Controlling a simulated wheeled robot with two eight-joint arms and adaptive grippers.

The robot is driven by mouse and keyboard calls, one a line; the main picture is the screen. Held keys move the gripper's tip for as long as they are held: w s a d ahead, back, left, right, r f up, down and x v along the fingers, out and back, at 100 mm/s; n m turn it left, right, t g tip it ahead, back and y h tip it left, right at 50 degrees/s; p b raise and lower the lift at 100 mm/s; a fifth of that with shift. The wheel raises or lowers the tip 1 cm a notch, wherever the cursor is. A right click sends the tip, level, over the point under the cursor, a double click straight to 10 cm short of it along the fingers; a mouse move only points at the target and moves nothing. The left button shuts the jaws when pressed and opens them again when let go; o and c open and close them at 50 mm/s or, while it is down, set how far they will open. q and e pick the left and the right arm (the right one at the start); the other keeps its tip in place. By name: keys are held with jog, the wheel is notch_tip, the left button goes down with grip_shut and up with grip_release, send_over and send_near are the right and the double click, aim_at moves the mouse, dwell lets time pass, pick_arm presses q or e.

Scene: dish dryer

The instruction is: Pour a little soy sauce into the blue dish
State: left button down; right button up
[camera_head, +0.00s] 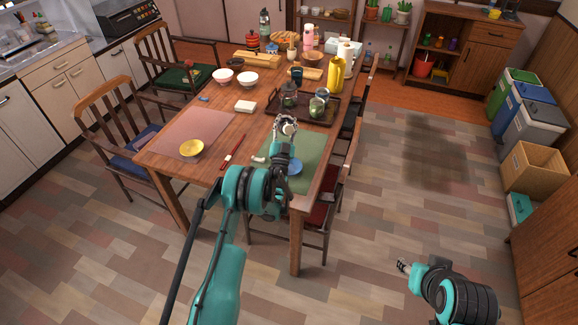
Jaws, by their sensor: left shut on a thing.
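The blue dish (295,168) lies on the green placemat (306,150) near the front right of the table, partly hidden by my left arm. My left gripper (287,124) is above the far part of that placemat, beyond the dish in the picture. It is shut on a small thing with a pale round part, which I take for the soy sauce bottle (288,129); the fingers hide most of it. I see no sauce flowing. My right gripper (403,266) is low at the right, over the floor, away from the table; its fingers are too small to read.
A tray (272,113) with glass jars stands just beyond my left gripper. A yellow bottle (336,75) stands behind. Chairs surround the table; floor on the right is open.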

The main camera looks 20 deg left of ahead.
pick_arm(q)
jog(key=shift+r+m+t, duration=0.4)
jog(key=shift+r, duration=0.45)
pick_arm(e)
jog(key=shift+w+a, duration=0.45)
jog(key=shift+a, duration=0.25)
